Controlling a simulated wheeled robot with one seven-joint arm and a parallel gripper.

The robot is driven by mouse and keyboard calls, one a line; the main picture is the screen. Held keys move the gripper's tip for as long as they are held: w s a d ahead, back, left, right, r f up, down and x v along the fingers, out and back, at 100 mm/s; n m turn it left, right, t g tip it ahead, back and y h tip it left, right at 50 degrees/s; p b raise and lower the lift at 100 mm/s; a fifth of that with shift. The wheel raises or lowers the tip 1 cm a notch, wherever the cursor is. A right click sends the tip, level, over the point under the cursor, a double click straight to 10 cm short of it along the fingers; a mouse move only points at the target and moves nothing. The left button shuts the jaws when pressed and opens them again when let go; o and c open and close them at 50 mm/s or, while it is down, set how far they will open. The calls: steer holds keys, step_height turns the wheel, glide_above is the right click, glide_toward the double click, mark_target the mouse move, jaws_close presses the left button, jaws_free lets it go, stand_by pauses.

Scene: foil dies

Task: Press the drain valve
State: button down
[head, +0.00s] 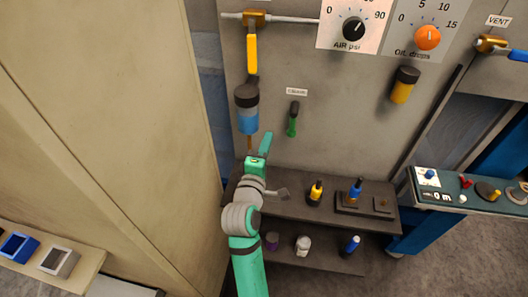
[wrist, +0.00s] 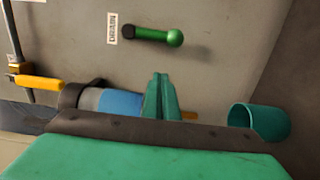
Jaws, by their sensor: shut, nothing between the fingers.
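A lever with a dark pivot and green handle (head: 292,126) sits on the grey panel beside the DRAIN label (head: 297,91). It also shows in the wrist view (wrist: 157,36), with the label (wrist: 112,28) beside its dark end. A filter bowl with blue liquid (head: 248,121) hangs to its left, with a thin brown stem (head: 249,142) below. My gripper (head: 266,140) is shut and empty, below and left of the lever and apart from it. In the wrist view my fingertips (wrist: 160,80) partly hide the bowl's (wrist: 119,101) lower end and the stem (wrist: 189,115).
A yellow handle (head: 252,53) is above the bowl. A teal cup (wrist: 262,121) shows right of my fingers in the wrist view. The shelf (head: 290,208) below holds small bottles. A tan cabinet (head: 120,110) stands left; a blue cart (head: 455,200) stands right.

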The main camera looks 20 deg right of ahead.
mark_target(293, 120)
steer(key=shift+w+d, duration=0.15)
steer(key=shift+d, duration=1.2)
steer(key=shift+w+d, duration=0.15)
steer(key=shift+d, duration=1.15)
